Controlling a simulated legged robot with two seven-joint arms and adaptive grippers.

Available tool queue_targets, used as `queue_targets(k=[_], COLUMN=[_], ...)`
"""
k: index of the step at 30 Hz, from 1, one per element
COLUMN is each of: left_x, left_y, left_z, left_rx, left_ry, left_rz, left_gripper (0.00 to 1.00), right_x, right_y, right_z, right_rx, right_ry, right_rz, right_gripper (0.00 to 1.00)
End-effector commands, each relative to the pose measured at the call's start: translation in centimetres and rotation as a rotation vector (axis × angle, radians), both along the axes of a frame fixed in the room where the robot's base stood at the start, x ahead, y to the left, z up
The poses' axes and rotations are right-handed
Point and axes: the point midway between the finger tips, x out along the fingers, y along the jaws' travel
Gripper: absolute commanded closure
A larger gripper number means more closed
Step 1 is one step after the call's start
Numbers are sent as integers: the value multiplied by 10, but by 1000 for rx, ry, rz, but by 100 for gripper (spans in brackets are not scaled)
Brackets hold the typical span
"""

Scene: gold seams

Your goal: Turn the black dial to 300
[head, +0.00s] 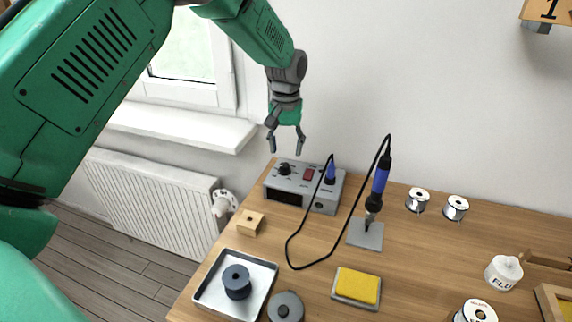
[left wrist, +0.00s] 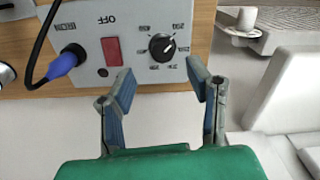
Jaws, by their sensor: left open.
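The black dial (head: 285,169) sits on the top of the grey soldering station (head: 325,199), left of a red switch (head: 309,174). In the left wrist view the dial (left wrist: 161,47) shows a white pointer line, with number labels around it that are too small and turned to read surely. My left gripper (head: 286,150) is open and empty above the station, just behind and over the dial. In the left wrist view its fingertips (left wrist: 160,78) lie either side of the dial's line, apart from it. My right gripper is not in view.
A blue plug and black cable (head: 331,172) leave the station near the switch. A soldering iron (head: 379,185) stands upright in its stand. A tray with a dark spool (head: 236,281), a yellow sponge (head: 358,286) and solder reels (head: 417,201) lie on the table. The wall is behind.

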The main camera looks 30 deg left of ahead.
Motion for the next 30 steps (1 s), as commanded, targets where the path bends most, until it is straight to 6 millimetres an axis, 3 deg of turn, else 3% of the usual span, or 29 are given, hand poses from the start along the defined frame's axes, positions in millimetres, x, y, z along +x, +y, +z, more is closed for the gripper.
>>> queue_targets(k=[3,9,21,22,25,26,30], left_x=[-2,-2,-1,-1,-1,-1,-2], left_y=[2,7,2,2,1,1,2], left_z=[-24,-51,-58,-58,-57,-57,-58], left_rx=[-2,-6,-2,-2,-1,-1,-6], left_ry=[0,0,-3,-3,-4,-3,-2], left_rz=[1,2,2,2,2,2,1], left_gripper=[55,55,55,58,93,100,100], right_x=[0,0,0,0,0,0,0], right_y=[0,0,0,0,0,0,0], right_z=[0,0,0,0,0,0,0], right_rx=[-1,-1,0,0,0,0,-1], right_ry=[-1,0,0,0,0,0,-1], right_rz=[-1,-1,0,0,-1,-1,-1], right_gripper=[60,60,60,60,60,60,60])
